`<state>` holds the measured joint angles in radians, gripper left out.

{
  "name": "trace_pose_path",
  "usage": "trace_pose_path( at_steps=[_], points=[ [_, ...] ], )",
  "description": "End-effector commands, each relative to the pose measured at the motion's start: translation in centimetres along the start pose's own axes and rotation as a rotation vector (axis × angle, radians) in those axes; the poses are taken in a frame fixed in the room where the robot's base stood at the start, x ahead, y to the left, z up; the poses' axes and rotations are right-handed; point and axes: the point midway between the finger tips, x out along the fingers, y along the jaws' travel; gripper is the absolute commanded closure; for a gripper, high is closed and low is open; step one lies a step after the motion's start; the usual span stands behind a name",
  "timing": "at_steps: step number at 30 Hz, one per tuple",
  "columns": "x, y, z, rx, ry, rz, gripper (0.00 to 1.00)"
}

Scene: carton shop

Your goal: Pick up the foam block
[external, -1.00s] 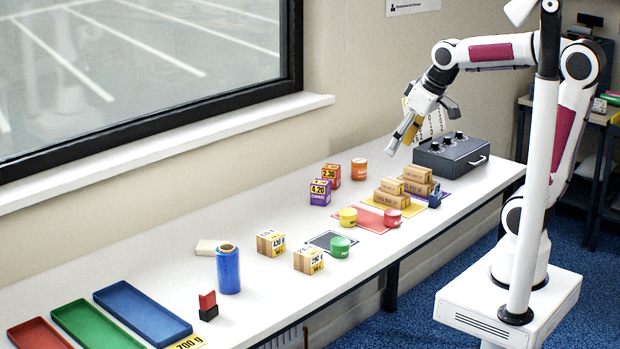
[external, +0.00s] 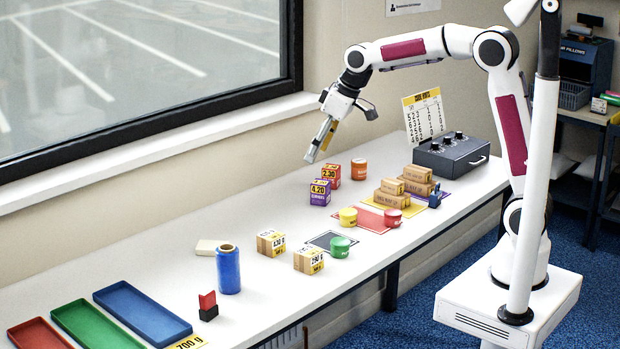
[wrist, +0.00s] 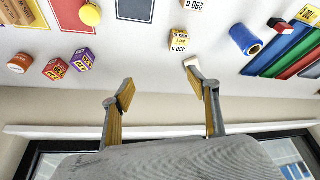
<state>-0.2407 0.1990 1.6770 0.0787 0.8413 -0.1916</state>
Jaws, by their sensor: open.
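The foam block, a small flat cream block (external: 206,247), lies on the white bench behind the blue roll, toward the window side. In the wrist view a pale piece that looks like the foam block (wrist: 193,62) shows at the tip of the right finger, which partly covers it. My gripper (external: 316,155) is open and empty, high above the back of the bench and well to the right of the block. In the wrist view my gripper (wrist: 160,80) has its fingers apart with nothing between them.
A blue roll (external: 228,270) stands just in front of the block. A small carton (external: 271,243) is to its right. Purple (external: 320,192) and red (external: 332,175) price boxes stand below my gripper. Coloured trays (external: 142,313) lie at left. The window sill (external: 200,140) runs behind the bench.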

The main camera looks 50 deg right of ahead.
Motion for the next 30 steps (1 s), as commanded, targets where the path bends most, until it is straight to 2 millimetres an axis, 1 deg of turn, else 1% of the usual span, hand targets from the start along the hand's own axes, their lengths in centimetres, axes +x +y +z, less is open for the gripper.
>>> trace_pose_path(
  at_steps=[1, 6, 11, 15, 24, 30],
  points=[
    [1.1, -0.3, -0.7, -0.011, -0.005, -0.005, 0.4],
    [4.1, -1.4, -3.0, -0.045, -0.01, -0.021, 0.4],
    [7.1, -2.6, -4.8, -0.078, -0.015, -0.036, 0.4],
    [9.9, -3.8, -6.2, -0.105, -0.02, -0.049, 0.4],
    [16.2, -6.6, -8.6, -0.165, -0.027, -0.076, 0.4],
    [20.4, -8.6, -9.5, -0.205, -0.033, -0.094, 0.4]
  ],
)
